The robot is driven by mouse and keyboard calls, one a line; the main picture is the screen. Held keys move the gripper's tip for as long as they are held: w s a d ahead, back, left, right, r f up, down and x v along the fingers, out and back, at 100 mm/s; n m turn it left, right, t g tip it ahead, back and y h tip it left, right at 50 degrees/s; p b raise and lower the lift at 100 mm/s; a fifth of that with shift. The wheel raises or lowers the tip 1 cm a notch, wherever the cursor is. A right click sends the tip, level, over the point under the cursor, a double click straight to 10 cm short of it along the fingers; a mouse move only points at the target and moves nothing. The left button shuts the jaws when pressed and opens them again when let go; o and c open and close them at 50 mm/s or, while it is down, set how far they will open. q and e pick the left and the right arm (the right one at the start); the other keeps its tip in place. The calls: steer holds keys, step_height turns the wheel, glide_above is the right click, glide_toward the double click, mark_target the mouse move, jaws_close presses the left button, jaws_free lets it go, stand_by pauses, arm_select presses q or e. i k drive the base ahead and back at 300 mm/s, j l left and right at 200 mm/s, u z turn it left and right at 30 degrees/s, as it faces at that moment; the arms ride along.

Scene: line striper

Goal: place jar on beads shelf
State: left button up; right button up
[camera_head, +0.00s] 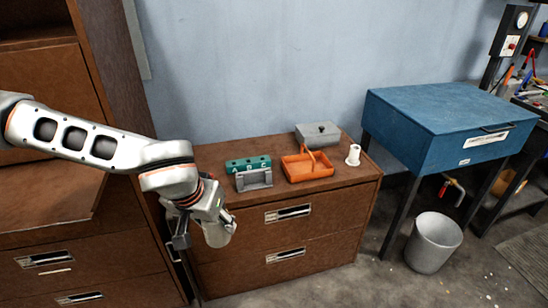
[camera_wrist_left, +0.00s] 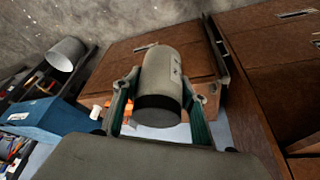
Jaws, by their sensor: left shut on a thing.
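My left gripper (camera_head: 204,228) is shut on a pale grey jar (camera_head: 219,234), in front of the left end of the low brown cabinet. In the left wrist view the jar (camera_wrist_left: 164,72) sits between the two fingers of the gripper (camera_wrist_left: 160,90), with a dark band at its near end. The jar is clear of any surface and looks tilted. A tall brown shelf unit (camera_head: 60,80) stands at the left, partly behind my left arm. No beads label can be read, so I cannot tell which shelf is the beads shelf. My right gripper is not in view.
The low cabinet (camera_head: 330,205) carries a green block with openings (camera_head: 248,163), a grey stand (camera_head: 254,180), an orange basket (camera_head: 306,166), a grey box (camera_head: 318,134) and a white spool (camera_head: 353,155). A blue chest (camera_head: 450,125) and grey bin (camera_head: 433,243) stand at the right.

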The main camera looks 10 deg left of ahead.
mark_target(42, 36)
steer(key=i+l, duration=0.2)
steer(key=i, duration=0.35)
steer(key=i+l, duration=0.15)
steer(key=i, duration=0.4)
steer(key=i+l, duration=0.2)
steer(key=i, duration=0.4)
steer(key=l+z, duration=0.05)
